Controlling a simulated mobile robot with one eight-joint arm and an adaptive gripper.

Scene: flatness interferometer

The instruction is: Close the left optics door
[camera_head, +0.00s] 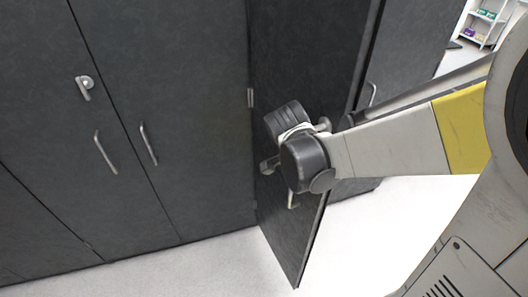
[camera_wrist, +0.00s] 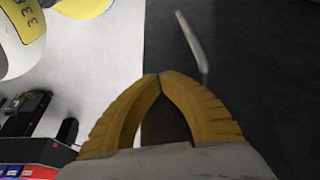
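A dark grey door (camera_head: 305,60) stands swung out from the cabinet in the head view, with its free edge toward the lower right. I cannot tell from any label whether it is the left optics door. My arm reaches in from the right, and its wrist is in front of this door. My gripper (camera_wrist: 159,77) shows two yellow fingers with their tips together in the wrist view, and nothing shows between the tips. A pale bar handle (camera_wrist: 194,47) on a dark panel is just beyond the fingertips, apart from them in the picture. The wrist hides most of the gripper in the head view.
Shut cabinet doors (camera_head: 190,90) with bar handles and a lock stand at the left. Another dark panel (camera_head: 415,50) with a handle is behind the open door. White floor (camera_head: 190,272) is clear below. A white shelf (camera_head: 484,24) stands at the far upper right.

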